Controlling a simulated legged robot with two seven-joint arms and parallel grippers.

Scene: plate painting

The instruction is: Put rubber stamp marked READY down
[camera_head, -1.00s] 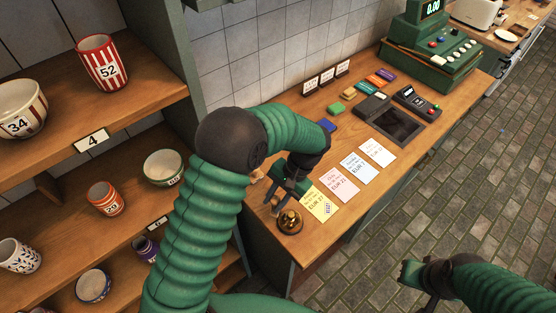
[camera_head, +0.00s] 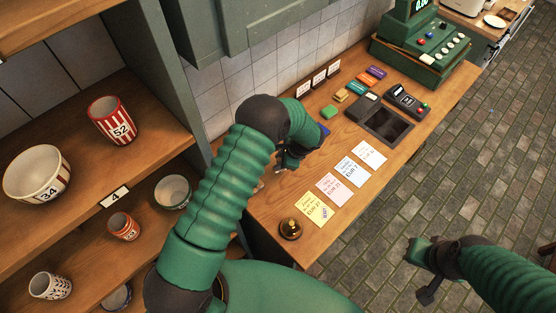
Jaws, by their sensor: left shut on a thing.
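My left gripper (camera_head: 284,161) is over the counter (camera_head: 262,216), near its wall side, left of the blue pad (camera_head: 324,130). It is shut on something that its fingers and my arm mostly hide. I take this to be the rubber stamp, but its READY marking cannot be read. A small pale object (camera_head: 262,182) shows just below the fingers, and I cannot tell what it is. My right gripper (camera_head: 421,268) is off the counter, above the floor at lower right, with its fingers apart and nothing seen between them.
Four price cards (camera_head: 331,187) lie along the front; the yellow card (camera_head: 315,208) bears a small dark mark. Coloured blocks, a card terminal (camera_head: 407,101) and a green till (camera_head: 420,50) are farther back. Pottery shelves (camera_head: 98,192) stand left.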

